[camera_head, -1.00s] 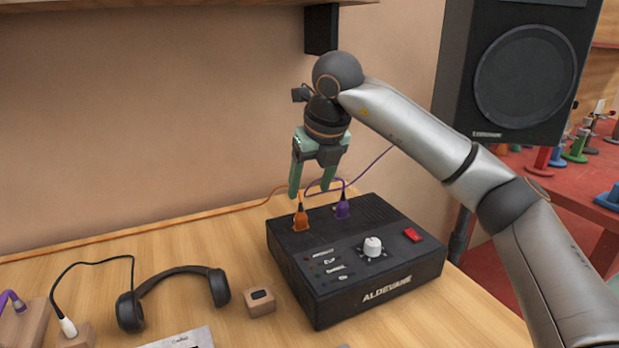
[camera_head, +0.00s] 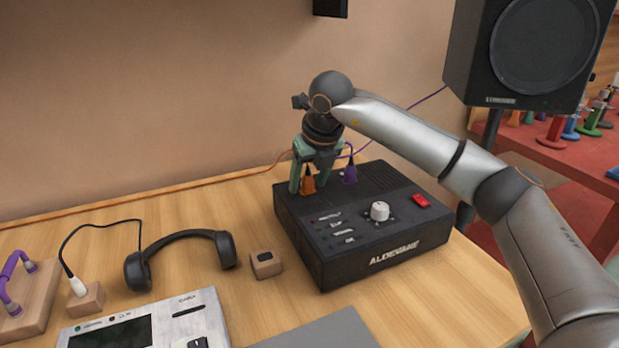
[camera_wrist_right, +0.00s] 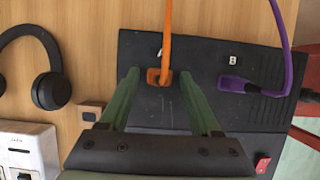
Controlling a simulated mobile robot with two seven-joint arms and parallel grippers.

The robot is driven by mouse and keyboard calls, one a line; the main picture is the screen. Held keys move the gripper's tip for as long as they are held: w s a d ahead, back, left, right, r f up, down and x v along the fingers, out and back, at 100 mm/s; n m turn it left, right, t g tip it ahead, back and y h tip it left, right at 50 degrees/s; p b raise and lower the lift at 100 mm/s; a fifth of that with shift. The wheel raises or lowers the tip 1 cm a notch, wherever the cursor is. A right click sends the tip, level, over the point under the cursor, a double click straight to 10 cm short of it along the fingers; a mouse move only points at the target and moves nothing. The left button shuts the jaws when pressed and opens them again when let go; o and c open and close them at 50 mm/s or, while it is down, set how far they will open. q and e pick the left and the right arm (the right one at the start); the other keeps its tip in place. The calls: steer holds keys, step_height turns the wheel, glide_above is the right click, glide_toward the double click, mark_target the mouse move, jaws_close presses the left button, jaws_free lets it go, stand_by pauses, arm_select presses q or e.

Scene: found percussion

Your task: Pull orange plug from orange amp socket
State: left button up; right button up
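The orange plug (camera_head: 308,182) stands in the top of the black amp (camera_head: 368,258), near its back left corner, with an orange cable running off to the left. My right gripper (camera_head: 310,190) is lowered over it with its green fingers apart. In the right wrist view the orange plug (camera_wrist_right: 158,76) lies between the two open fingertips (camera_wrist_right: 160,75), with a gap on each side. The orange socket itself is hidden under the plug. My left gripper is in neither view.
A purple plug (camera_head: 349,173) stands in the amp just right of the orange one. Headphones (camera_head: 182,250), a small wooden block (camera_head: 265,264) and a grey device (camera_head: 150,325) lie on the table to the left. A speaker (camera_head: 520,55) stands behind at right.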

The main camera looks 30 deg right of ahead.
mark_target(308, 176)
jaws_close()
stand_by(0.3)
steer(key=shift+r, duration=0.2)
steer(key=shift+r+p, duration=0.9)
steer(key=shift+r, duration=0.05)
step_height(308, 176, up, 2)
steer(key=shift+r+p, duration=0.15)
steer(key=shift+p, duration=0.9)
steer(key=shift+w+r+p, duration=0.15)
steer(key=shift+r+p, duration=0.15)
steer(key=shift+r, duration=0.05)
